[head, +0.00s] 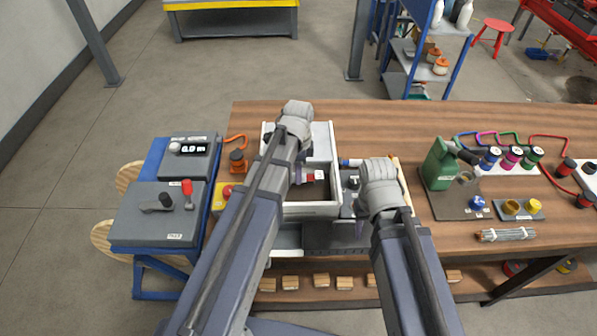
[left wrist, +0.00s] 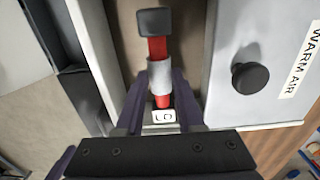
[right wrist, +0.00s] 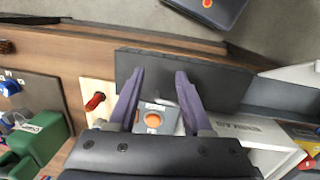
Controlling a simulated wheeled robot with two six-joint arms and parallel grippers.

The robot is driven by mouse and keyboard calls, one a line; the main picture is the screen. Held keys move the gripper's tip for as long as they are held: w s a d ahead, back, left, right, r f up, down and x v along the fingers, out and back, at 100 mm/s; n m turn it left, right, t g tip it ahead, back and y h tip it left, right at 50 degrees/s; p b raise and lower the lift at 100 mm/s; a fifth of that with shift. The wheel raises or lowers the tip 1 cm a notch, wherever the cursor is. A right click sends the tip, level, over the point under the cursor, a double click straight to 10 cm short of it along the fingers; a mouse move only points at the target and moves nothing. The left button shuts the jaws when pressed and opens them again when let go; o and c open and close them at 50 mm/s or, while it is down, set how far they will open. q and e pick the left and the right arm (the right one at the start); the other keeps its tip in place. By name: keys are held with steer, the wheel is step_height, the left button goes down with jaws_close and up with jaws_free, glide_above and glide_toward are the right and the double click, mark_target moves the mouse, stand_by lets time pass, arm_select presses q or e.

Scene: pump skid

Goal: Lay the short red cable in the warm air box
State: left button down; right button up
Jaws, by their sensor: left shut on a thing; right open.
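My left gripper (head: 299,176) is shut on a short straight red piece, seemingly the short red cable (left wrist: 158,48), with a black end, a grey sleeve and a white tag. It also shows in the head view (head: 318,177). My gripper holds it over the open brown compartment of a white box (head: 316,209); whether it touches the floor I cannot tell. A light panel with a black knob and a WARM AIR label (left wrist: 304,58) lies beside the opening. My right gripper (right wrist: 156,80) is open and empty over the table's front edge, near an orange button (right wrist: 152,119).
A blue stand with grey control boxes (head: 158,210) is at left. A grey tray (head: 350,237) lies in front of the box. The back of the table is clear.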

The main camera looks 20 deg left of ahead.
mark_target(362, 248)
arm_select(q)
steer(key=shift+f+b, duration=2.85)
steer(key=shift+f, duration=0.1)
arm_select(e)
steer(key=shift+f, duration=2.95)
arm_select(q)
steer(key=shift+s+f, duration=0.1)
arm_select(e)
steer(key=shift+s+f, duration=0.1)
steer(key=shift+f, duration=0.05)
arm_select(q)
steer(key=shift+c, duration=2.2)
jaws_free()
steer(key=shift+f+b, duration=0.1)
steer(key=shift+b, duration=0.2)
arm_select(e)
steer(key=shift+s+f, duration=0.1)
steer(key=shift+s, duration=0.1)
